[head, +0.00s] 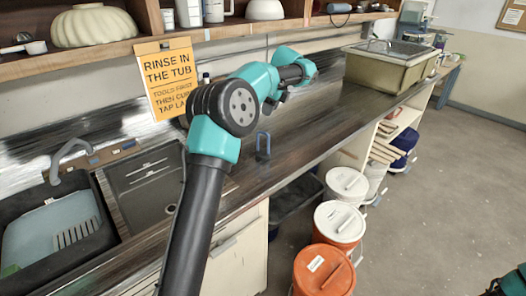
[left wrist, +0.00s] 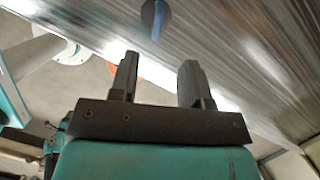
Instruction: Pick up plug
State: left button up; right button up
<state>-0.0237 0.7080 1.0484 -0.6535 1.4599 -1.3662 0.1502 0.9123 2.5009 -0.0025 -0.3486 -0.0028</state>
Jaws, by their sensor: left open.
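The plug (head: 263,146) stands on the dark counter as a small upright blue loop handle, right of the sink. In the left wrist view the plug (left wrist: 153,18) shows at the top edge as a dark round disc with a blue handle. My left gripper (left wrist: 154,78) is open, with nothing between its dark fingers. The plug lies beyond the fingertips and apart from them. In the head view my left arm reaches over the counter, and its wrist is above and behind the plug; its fingers are hard to make out. My right gripper is not in view.
A sink (head: 62,232) with a tap and a shallow basin (head: 150,185) lie at the left. A yellow sign (head: 168,80) hangs below the shelf. A large tub (head: 385,68) stands at the far counter end. Lidded buckets (head: 340,222) stand below the counter edge.

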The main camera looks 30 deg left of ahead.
pick_arm(q)
jog(key=x, duration=0.8)
jog(key=shift+a+f, duration=0.1)
jog(key=shift+f, duration=0.2)
jog(key=shift+d+x, duration=0.15)
jog(key=shift+x, duration=1.15)
jog(key=shift+d+x, duration=0.2)
jog(key=shift+x, duration=1.15)
jog(key=shift+s, duration=0.15)
grip_shut()
